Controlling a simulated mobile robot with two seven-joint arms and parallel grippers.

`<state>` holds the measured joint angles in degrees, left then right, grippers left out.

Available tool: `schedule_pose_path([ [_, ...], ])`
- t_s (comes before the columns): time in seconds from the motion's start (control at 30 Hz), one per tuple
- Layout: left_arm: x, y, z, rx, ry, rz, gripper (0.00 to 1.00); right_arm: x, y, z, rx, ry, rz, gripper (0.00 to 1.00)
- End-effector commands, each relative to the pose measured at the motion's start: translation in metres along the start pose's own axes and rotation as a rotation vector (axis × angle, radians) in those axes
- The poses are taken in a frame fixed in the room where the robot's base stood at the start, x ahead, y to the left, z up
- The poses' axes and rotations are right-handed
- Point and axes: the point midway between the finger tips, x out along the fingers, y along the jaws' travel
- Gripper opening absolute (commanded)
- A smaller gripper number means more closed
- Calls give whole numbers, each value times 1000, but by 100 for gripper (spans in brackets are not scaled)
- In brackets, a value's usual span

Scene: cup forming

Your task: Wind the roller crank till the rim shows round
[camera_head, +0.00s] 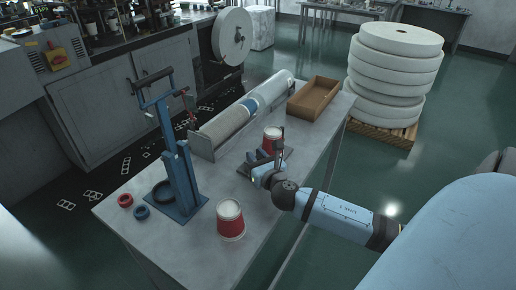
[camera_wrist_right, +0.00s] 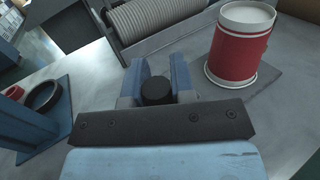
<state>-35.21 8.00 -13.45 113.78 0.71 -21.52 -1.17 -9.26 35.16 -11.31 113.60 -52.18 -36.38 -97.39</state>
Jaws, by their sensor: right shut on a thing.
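My right gripper (camera_head: 262,160) is at the small roller stand near the table's right edge. In the right wrist view its two blue fingers (camera_wrist_right: 155,88) are shut on a round black crank knob (camera_wrist_right: 157,91). A red and white cup (camera_head: 272,134) stands upright at the roller stand, just behind the gripper. In the right wrist view the cup (camera_wrist_right: 238,48) is right of the fingers, apart from them. Its pale upper edge shows, but I cannot tell how far the rim is rolled. The crank arm is mostly hidden. My left gripper is not in view.
A second red and white cup (camera_head: 231,219) stands at the table's front. A blue lever press (camera_head: 183,183) stands at the left, with small red and dark rings (camera_head: 126,200) beside it. Long paper rolls (camera_head: 222,124) and an open brown box (camera_head: 313,98) are at the back.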

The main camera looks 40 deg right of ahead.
Motion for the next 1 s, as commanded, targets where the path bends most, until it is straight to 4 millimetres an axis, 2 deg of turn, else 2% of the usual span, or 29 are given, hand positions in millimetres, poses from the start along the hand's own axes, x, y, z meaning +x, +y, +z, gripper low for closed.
schedule_pose_path([
  [0.03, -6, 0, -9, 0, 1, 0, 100, 1, 2, 4, 5, 1, -42, 0],
  [0.1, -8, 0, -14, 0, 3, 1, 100, 1, 4, 4, 5, 2, -97, 0],
  [0.4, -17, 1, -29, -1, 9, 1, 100, 3, 6, 2, 2, 0, -278, 0],
  [1.0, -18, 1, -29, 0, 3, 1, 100, 5, 6, 0, 0, -1, -361, 0],
])
